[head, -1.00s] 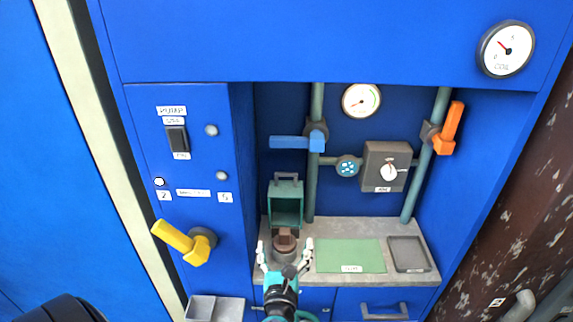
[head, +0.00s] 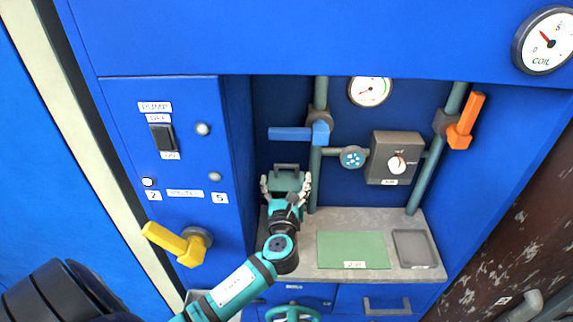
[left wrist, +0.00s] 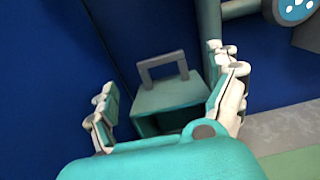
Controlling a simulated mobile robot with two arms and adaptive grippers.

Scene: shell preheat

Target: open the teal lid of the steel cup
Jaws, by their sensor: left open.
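The teal lid (head: 287,172) is a box-like piece with a grey handle on top, at the back left of the counter. In the left wrist view the lid (left wrist: 168,97) shows a dark hollow on its near side, with the handle (left wrist: 162,66) above. My left gripper (head: 286,183) is open in front of the lid, one finger to each side, with no clear contact. The left gripper (left wrist: 161,72) also frames the lid in the wrist view. The steel cup is hidden behind my gripper and arm. My right gripper is not in view.
A blue valve lever (head: 291,133) and a green vertical pipe (head: 315,170) are close above and right of the lid. The side of the left cabinet (head: 234,170) is close on the left. A green mat (head: 352,250) and grey tray (head: 413,248) lie on the counter (head: 375,218).

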